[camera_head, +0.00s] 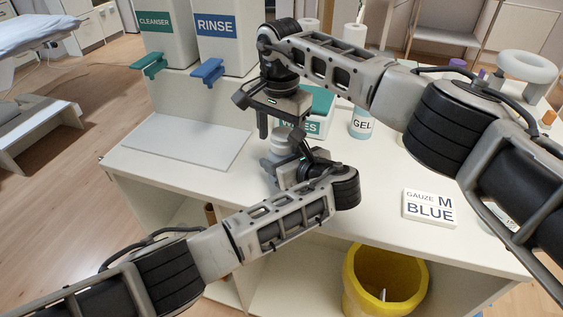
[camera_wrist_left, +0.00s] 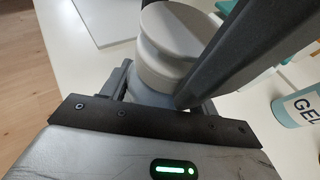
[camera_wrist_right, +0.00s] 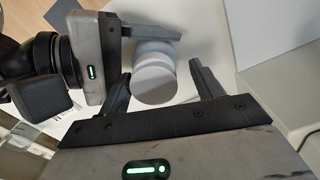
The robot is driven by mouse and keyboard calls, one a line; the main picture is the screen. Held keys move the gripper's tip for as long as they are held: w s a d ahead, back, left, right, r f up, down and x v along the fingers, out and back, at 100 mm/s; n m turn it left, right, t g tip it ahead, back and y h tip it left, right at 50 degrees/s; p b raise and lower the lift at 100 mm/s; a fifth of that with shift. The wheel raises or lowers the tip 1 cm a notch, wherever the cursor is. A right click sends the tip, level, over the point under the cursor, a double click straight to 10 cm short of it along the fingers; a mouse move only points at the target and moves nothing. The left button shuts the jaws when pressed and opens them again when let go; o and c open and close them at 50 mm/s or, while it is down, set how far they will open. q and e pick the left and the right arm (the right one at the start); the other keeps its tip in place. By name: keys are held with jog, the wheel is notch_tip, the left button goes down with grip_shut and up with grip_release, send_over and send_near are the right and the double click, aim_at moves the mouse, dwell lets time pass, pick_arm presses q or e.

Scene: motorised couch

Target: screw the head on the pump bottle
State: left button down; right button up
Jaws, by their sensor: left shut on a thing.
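The pale grey pump bottle (camera_head: 281,141) stands on the white counter, partly hidden by my two grippers. In the left wrist view its round top and wider body (camera_wrist_left: 168,48) show between the fingers. My left gripper (camera_head: 279,168) is shut on its body. My right gripper (camera_head: 275,122) is above the bottle with its fingers pointing down. In the right wrist view its fingers (camera_wrist_right: 162,88) are apart, with the stacked round top of the bottle (camera_wrist_right: 154,78) beyond and between them. I cannot tell whether the round top is the pump head.
A white board (camera_head: 187,142) lies left on the counter. The cleanser (camera_head: 160,30) and rinse (camera_head: 219,35) dispensers stand behind it. The wipes box (camera_head: 318,116) and gel bottle (camera_head: 361,122) are behind my arms. A gauze box (camera_head: 429,207) lies right; a yellow bin (camera_head: 384,268) is below.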

pick_arm(q)
jog(key=shift+w+a, duration=0.15)
jog(key=shift+a, duration=0.15)
pick_arm(e)
jog(key=shift+s+d, duration=0.1)
jog(key=shift+r, duration=0.15)
pick_arm(q)
jog(key=shift+f, duration=0.1)
pick_arm(e)
notch_tip(320, 180, up, 4)
jog(key=shift+r, duration=0.1)
pick_arm(q)
jog(key=shift+d, duration=0.1)
pick_arm(e)
jog(key=shift+r, duration=0.1)
jog(key=shift+c, duration=1.3)
notch_tip(320, 180, up, 3)
jog(key=n, duration=0.3)
jog(key=shift+r, duration=0.15)
